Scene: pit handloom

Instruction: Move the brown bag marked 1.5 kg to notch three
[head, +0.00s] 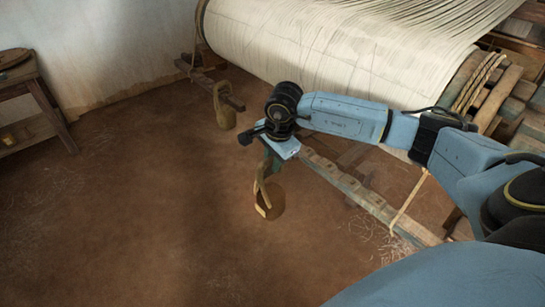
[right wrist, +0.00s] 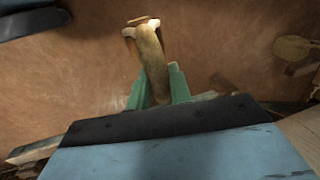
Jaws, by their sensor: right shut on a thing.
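A brown bag (head: 272,203) with a looped strap and a small pale tag hangs below my right gripper (head: 270,165). The mark on the tag is too small to read. The gripper is shut on the strap, and the bag appears to hang clear of the earth floor. In the right wrist view the green fingers (right wrist: 158,86) close on the brown strap (right wrist: 150,55). A notched wooden beam (head: 365,195) runs from beside the gripper toward the lower right. The gripper is at its far left end; which notch is nearest I cannot tell. My left gripper is not in view.
A second, olive-brown bag (head: 225,117) hangs from another wooden bar (head: 212,84) behind. White warp (head: 340,45) spreads across the loom above. A wooden table (head: 35,105) stands at the left. The earth floor (head: 130,210) is open at left and front.

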